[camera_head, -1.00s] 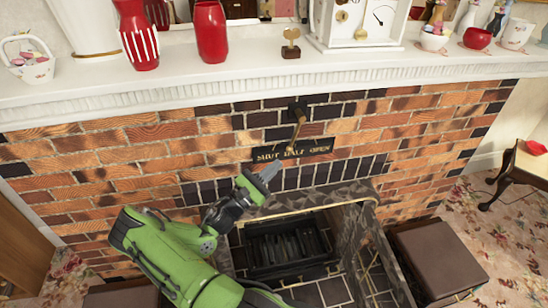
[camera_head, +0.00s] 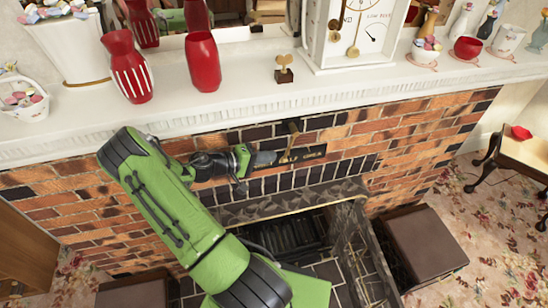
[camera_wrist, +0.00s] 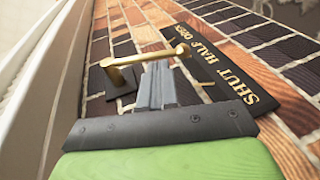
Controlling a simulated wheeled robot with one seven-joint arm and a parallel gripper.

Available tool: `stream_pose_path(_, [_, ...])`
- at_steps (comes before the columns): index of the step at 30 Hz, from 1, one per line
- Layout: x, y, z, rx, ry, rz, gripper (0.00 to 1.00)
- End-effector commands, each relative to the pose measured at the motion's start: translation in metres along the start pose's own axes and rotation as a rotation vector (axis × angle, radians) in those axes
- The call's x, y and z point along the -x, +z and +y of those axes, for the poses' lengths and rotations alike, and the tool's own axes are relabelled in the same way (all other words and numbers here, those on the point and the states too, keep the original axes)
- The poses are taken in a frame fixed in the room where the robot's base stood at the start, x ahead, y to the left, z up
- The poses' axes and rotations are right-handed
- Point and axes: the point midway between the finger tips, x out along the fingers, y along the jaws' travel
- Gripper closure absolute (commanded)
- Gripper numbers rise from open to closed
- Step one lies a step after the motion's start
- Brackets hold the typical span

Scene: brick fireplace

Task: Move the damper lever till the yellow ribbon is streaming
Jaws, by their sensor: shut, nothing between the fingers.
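The brass damper lever (camera_head: 292,139) is mounted on the brick chimney front below the mantel; its rod and round knob also show in the wrist view (camera_wrist: 183,50). In the head view it hangs down toward the middle of the dark plate (camera_head: 312,153) lettered SHUT, HALF, OPEN, also in the wrist view (camera_wrist: 233,70). My gripper (camera_head: 274,158) is shut and empty at the lever's left, covering the SHUT end of the plate. In the wrist view its fingertips (camera_wrist: 156,68) are right at the lever rod; I cannot tell whether they touch. I see no yellow ribbon.
The white mantel (camera_head: 240,92) juts out above my arm, with red vases (camera_head: 203,62), a small brass key-shaped piece (camera_head: 284,70) and a white clock (camera_head: 350,35) on it. The firebox (camera_head: 290,235) opens below. A brown box (camera_head: 425,242) stands at its right.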

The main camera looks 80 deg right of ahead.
Motion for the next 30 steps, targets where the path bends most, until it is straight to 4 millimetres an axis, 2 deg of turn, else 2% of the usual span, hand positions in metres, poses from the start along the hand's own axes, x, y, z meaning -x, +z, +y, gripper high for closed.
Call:
stream_pose_path(3, [-0.021, 0.001, 0.001, 0.000, 0.000, -0.003, 1.00])
stream_pose_path(7, [-0.034, 0.000, 0.001, 0.000, 0.000, 0.000, 1.00])
stream_pose_path(20, [-0.038, 0.000, -0.002, 0.003, 0.008, 0.002, 1.00])
stream_pose_path(30, [-0.057, 0.003, -0.015, 0.043, 0.198, 0.002, 1.00])
